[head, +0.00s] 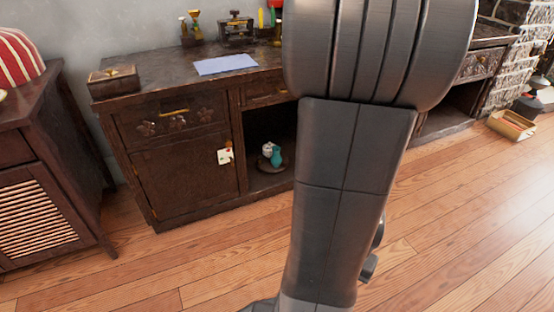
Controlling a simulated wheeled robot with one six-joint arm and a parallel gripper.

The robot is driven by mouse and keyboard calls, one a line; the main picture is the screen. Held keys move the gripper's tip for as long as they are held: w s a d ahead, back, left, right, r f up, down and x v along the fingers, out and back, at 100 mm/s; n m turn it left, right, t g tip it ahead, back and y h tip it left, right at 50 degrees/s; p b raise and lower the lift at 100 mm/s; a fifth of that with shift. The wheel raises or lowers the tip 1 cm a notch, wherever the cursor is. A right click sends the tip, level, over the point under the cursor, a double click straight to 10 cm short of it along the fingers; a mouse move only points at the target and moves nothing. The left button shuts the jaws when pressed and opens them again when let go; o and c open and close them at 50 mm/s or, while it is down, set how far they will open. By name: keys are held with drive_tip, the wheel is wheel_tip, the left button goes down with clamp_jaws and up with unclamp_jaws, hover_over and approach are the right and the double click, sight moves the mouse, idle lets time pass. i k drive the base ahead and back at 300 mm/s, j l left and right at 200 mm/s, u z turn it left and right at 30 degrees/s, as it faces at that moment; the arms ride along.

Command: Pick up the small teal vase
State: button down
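A small teal vase (276,157) stands upright in the open lower compartment of a dark wooden cabinet (185,170). It stands close beside a small white object (267,149); I cannot tell whether they touch. Both appear to be on a dark round plate or tray, too small to make out clearly. My large grey arm crosses the middle of the head view, to the right of the vase, and hides the right part of the cabinet. My gripper's fingers cannot be made out in this view.
The cabinet top holds a wooden box (113,79), a blue-grey sheet (225,64) and several small items at the back. A louvred cabinet (42,190) stands at left. An open box (511,125) lies on the floor at right. The wooden floor (200,265) in front is clear.

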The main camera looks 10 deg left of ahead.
sight(276, 159)
drive_tip(key=i+j+z, duration=0.15)
drive_tip(key=i, duration=0.25)
drive_tip(key=i+j+z, duration=0.15)
drive_tip(key=i, duration=0.2)
drive_tip(key=i+j+z, duration=0.15)
drive_tip(key=i, duration=0.25)
